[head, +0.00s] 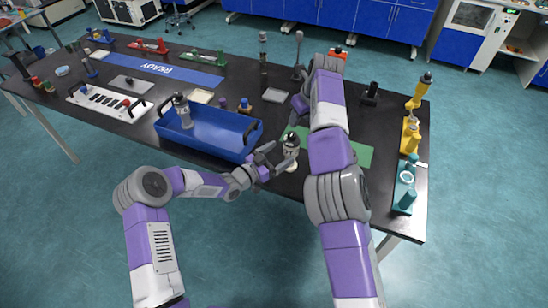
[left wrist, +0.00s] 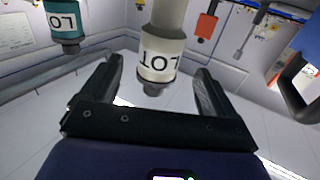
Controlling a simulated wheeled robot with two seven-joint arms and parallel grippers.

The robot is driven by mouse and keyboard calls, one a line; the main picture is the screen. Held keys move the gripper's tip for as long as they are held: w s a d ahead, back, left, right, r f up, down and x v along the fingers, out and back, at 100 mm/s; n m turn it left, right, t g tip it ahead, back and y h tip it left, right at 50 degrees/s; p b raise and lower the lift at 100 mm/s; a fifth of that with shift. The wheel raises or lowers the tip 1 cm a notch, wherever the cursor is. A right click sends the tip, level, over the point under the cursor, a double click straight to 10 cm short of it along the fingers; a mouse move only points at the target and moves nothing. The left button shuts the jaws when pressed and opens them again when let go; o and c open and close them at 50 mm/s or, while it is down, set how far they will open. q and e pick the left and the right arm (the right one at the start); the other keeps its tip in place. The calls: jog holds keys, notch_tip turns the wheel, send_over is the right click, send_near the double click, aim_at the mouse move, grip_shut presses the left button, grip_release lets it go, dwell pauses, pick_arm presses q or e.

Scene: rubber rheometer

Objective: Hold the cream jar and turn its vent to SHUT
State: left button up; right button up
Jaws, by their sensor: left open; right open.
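The cream jar (head: 291,153) stands upright near the table's front edge, by the left end of the green mat, with a dark top. My left gripper (head: 271,159) is open just left of it. In the left wrist view the cream jar (left wrist: 160,55) appears upside down between the open fingers (left wrist: 155,85), with dark lettering on a white label. I cannot tell whether the fingers touch it. Its vent setting is too small to read. My right gripper (head: 296,108) is open above the table behind the jar, partly hidden by my right arm.
A blue tray (head: 205,132) with a bottle (head: 182,110) in it lies left of the jar. The green mat (head: 350,152) lies to the right. Yellow (head: 410,138) and teal (head: 405,190) fixtures stand at the right edge. A teal lettered container (left wrist: 64,22) shows in the left wrist view.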

aim_at(285, 150)
pick_arm(q)
jog(key=x, duration=0.5)
jog(key=shift+w+d, duration=0.25)
jog(key=shift+d, duration=0.05)
jog(key=shift+c, duration=0.3)
